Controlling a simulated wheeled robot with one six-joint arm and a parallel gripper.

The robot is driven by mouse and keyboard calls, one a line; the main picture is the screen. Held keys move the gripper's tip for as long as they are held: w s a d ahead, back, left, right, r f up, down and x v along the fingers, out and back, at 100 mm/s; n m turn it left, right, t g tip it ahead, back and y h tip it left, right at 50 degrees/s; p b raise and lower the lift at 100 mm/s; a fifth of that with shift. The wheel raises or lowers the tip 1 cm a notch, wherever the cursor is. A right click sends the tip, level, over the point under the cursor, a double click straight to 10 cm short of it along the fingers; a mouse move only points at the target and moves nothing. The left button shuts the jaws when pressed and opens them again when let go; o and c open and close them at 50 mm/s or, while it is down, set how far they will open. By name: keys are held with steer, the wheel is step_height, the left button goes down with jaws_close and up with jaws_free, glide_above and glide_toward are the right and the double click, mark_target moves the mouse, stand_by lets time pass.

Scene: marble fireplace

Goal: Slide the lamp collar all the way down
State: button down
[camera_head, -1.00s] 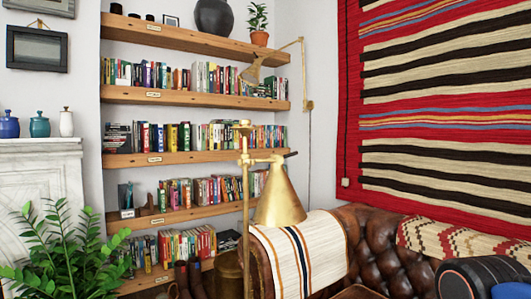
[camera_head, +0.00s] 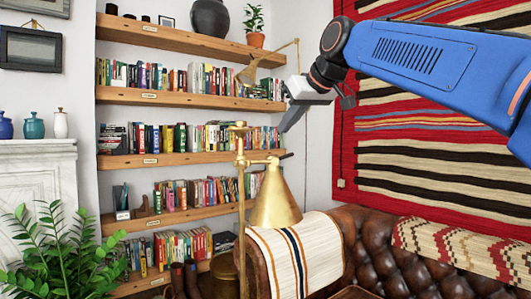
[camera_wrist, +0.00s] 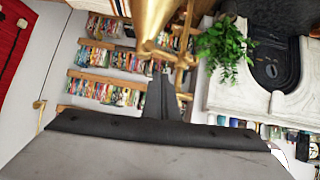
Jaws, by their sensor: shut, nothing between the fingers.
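The brass floor lamp (camera_head: 241,225) stands upright in the middle of the head view, with a cone-shaped shade (camera_head: 275,206) hanging to the right of its pole. The collar (camera_head: 243,160) sits around the pole a little below its top knob, with the shade's short side arm and a dark handle (camera_head: 286,155) at its right. My gripper (camera_head: 282,130) is shut and empty, up and right of the collar in the picture, apart from it. In the wrist view, the shut dark fingers (camera_wrist: 160,82) point toward the brass shade (camera_wrist: 153,18); the collar is hard to make out there.
A brown leather sofa (camera_head: 375,245) with a striped throw (camera_head: 300,255) stands behind and right of the lamp. Wooden bookshelves (camera_head: 185,100) line the back wall. A leafy plant (camera_head: 55,255) and a white fireplace (camera_head: 45,170) are at left. Open air surrounds the upper pole.

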steer(key=x, duration=1.3)
steer(key=shift+s, duration=0.25)
steer(key=shift+a+f, duration=0.1)
steer(key=shift+f, duration=0.05)
step_height(320, 180, down, 33)
steer(key=shift+r, duration=0.25)
